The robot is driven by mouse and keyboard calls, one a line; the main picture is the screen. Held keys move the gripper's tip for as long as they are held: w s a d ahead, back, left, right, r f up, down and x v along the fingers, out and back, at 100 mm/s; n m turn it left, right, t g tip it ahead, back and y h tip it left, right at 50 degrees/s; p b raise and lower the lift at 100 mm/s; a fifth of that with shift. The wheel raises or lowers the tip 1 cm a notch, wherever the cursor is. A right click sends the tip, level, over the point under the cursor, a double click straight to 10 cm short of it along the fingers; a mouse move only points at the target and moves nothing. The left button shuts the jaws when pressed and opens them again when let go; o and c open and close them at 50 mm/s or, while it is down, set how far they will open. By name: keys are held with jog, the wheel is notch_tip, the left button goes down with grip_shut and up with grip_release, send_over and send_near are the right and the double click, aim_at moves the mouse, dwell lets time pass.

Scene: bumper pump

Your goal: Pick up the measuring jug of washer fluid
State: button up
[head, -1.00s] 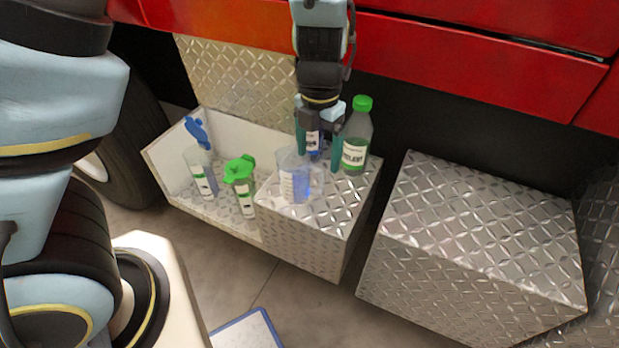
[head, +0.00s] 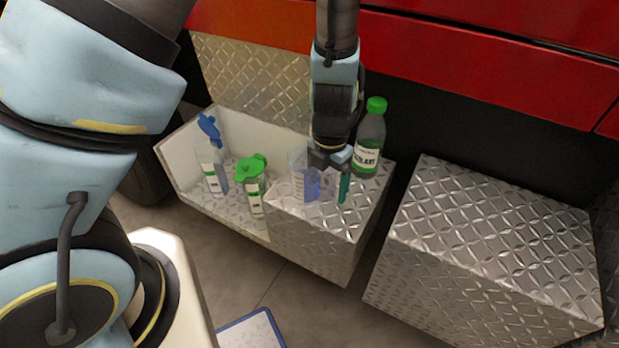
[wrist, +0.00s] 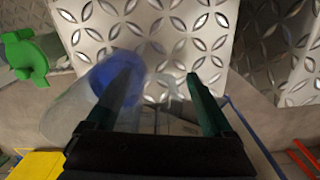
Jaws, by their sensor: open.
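The clear measuring jug (head: 306,184) with blue fluid stands upright on the raised diamond-plate step. It also shows in the wrist view (wrist: 103,80), blurred, at the left finger. My gripper (head: 331,184) is open, pointing down at the jug's right side in the head view. In the wrist view my gripper (wrist: 161,78) has its left finger overlapping the blue fluid and its right finger over bare plate. A faint pale shape between the fingers may be the jug's handle. Whether a finger touches the jug I cannot tell.
A green-capped bottle (head: 369,145) stands close behind my gripper. A green-lidded container (head: 253,185) and a blue-lidded one (head: 212,165) stand in the lower bay at left. A separate diamond-plate box (head: 490,235) is at right. Red bodywork (head: 450,60) hangs above.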

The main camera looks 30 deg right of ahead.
grip_shut()
dwell(0.5)
